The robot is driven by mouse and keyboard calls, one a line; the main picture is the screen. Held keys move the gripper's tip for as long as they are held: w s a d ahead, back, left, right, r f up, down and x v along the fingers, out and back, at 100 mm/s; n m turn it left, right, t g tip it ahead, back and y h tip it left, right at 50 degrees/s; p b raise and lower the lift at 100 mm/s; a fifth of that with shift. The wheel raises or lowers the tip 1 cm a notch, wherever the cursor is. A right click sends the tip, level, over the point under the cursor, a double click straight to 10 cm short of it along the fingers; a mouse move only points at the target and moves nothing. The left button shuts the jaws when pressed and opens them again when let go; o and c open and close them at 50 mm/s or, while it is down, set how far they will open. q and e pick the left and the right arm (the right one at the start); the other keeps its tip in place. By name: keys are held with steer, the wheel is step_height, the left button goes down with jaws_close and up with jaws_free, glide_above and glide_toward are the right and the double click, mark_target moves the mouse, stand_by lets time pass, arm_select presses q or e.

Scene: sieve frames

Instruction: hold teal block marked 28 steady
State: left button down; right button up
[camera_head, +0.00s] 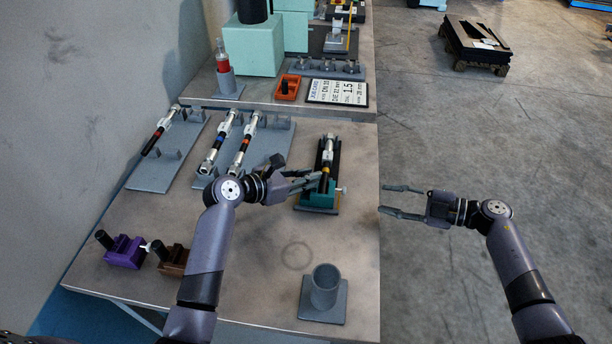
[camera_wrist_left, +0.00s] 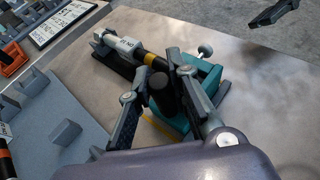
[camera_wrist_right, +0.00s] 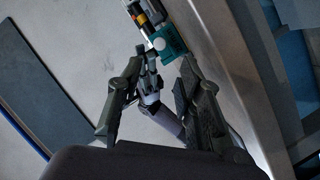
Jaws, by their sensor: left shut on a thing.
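The teal block (camera_head: 318,199) stands near the right edge of the table, with a silver-and-black cylinder (camera_head: 328,155) with a yellow band lying along it and a black rest. Its number is not legible. My left gripper (camera_head: 316,180) reaches it from the left. In the left wrist view the fingers (camera_wrist_left: 155,88) are shut on the black post of the teal block (camera_wrist_left: 207,75). My right gripper (camera_head: 388,200) is open and empty, off the table's right edge. In the right wrist view its fingers (camera_wrist_right: 160,68) are apart, and the teal block (camera_wrist_right: 168,42) lies beyond them.
Grey racks (camera_head: 152,176) with more cylinders stand at the left. A purple block (camera_head: 124,254) and a brown block (camera_head: 173,262) sit front left. A grey cup on a plate (camera_head: 325,290) is at the front. A sign (camera_head: 338,91) and orange block (camera_head: 288,88) stand behind.

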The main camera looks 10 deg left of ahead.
jaws_close()
stand_by(1.4)
